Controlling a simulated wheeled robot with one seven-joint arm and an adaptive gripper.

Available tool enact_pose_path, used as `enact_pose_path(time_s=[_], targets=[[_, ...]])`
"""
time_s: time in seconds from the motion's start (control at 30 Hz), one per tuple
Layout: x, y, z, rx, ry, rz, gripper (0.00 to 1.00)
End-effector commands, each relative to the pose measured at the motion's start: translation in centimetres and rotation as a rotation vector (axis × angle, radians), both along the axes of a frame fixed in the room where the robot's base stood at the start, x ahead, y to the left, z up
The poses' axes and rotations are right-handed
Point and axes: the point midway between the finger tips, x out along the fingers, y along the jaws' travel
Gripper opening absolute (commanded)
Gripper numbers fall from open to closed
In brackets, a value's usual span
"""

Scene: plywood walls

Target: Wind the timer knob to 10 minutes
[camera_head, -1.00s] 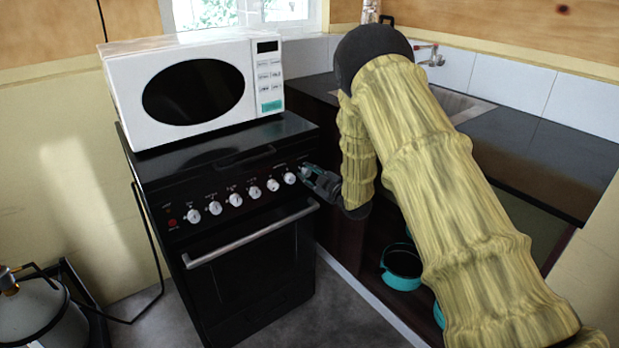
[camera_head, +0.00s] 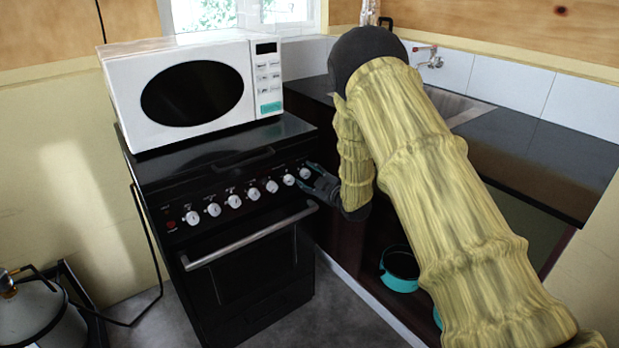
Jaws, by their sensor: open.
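A row of several white knobs runs across the black front panel of the stove (camera_head: 240,290). The labels are too small to read, so I cannot tell from markings which is the timer knob. The rightmost knob (camera_head: 304,173) is at my gripper. The knob shows between the fingertips. I cannot tell whether either finger touches it, and its pointer cannot be read.
A white microwave (camera_head: 195,90) stands on the stove top. The oven handle (camera_head: 250,237) crosses below the knobs. A dark counter (camera_head: 540,150) with a sink is at right, above an open cabinet holding a teal pot (camera_head: 400,282). A gas cylinder (camera_head: 40,318) is at lower left.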

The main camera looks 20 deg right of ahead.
Motion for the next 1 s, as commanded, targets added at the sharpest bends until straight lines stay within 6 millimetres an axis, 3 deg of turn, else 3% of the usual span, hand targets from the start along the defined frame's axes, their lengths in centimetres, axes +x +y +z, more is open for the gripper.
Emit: enact_pose_path(time_s=[0.27, 0.7, 1.0], targets=[[-1.2, -0.5, 0.1, 0.001, 0.001, -0.001, 0.51], [-8.3, -3.0, 0.6, 0.0, 0.002, -0.001, 0.51], [-11.1, -4.0, 0.8, 0.001, 0.0, -0.001, 0.51]])
